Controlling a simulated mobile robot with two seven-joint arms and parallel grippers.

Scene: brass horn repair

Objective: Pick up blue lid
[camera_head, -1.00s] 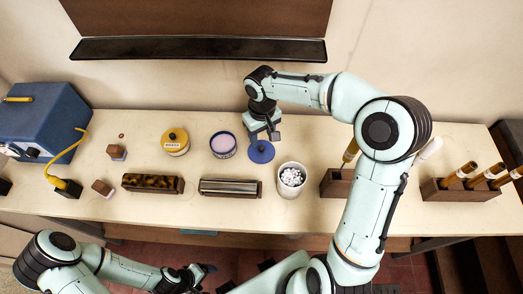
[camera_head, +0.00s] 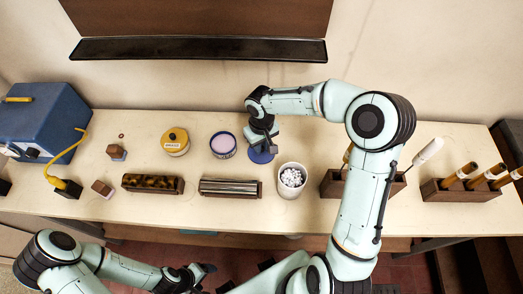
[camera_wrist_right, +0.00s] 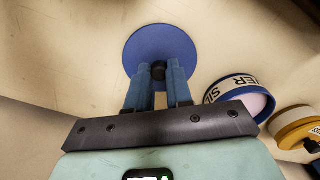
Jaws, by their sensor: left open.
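The blue lid (camera_head: 259,157) is a flat round disc with a dark knob, lying at the middle of the bench. My right gripper (camera_head: 265,148) is right above it and hides part of it in the head view. In the right wrist view, the blue lid (camera_wrist_right: 150,45) shows beyond the fingers, and the right gripper (camera_wrist_right: 159,74) has its two fingers close together on either side of the knob, shut on it. The lid appears flat at bench level. My left gripper (camera_head: 207,279) is open and empty, low in front of the bench.
A blue-rimmed jar (camera_head: 223,155) stands left of the lid, with a yellow-lidded tin (camera_head: 175,148) beyond it. A white cup (camera_head: 291,194) of white pellets stands in front right. A metal-topped block (camera_head: 230,188) lies in front. Wooden racks (camera_head: 448,194) stand at right.

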